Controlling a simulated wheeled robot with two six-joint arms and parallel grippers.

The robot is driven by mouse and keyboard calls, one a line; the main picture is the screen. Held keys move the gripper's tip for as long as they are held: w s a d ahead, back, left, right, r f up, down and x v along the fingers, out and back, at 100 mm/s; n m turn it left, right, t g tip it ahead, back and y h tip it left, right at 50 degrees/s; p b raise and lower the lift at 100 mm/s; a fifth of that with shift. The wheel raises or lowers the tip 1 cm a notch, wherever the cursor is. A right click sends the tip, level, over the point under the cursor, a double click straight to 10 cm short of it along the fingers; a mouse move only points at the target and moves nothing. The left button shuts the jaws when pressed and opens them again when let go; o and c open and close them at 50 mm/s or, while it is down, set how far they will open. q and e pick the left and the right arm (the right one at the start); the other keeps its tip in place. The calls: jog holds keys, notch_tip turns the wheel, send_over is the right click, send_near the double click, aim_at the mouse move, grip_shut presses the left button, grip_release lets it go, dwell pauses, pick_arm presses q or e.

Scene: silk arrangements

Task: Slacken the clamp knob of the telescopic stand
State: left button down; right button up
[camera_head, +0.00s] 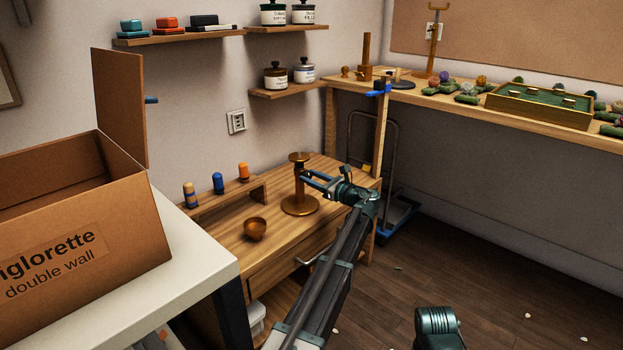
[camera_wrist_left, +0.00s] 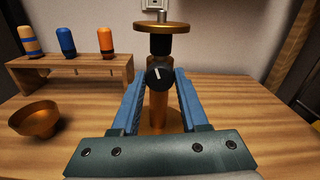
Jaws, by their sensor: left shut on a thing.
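The telescopic stand (camera_head: 299,206) is a bronze stand with a round base, a column and a flat disc top, upright on the wooden desk. In the left wrist view the stand (camera_wrist_left: 161,27) rises straight ahead, with a dark collar under its disc. Its clamp knob (camera_wrist_left: 159,78) is round and black with a white mark, facing me. My left gripper (camera_head: 309,178) reaches the stand from the right in the head view. Its blue fingers (camera_wrist_left: 160,82) lie on either side of the knob, shut on it. The knob itself cannot be made out in the head view. My right gripper is not in view.
A copper bowl (camera_head: 255,229) stands on the desk left of the stand. Behind it a low wooden riser (camera_head: 225,203) holds several coloured bottles. A cardboard box (camera_head: 80,240) sits on a white table at left. A long workbench (camera_head: 420,101) runs along the right wall.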

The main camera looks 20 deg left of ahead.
pick_arm(q)
jog(key=n, duration=1.6)
jog(key=shift+n, duration=0.4)
jog(key=n, duration=0.5)
jog(key=shift+n, duration=0.3)
jog(key=shift+c, duration=2.1)
grip_release()
jog(key=shift+d, duration=0.1)
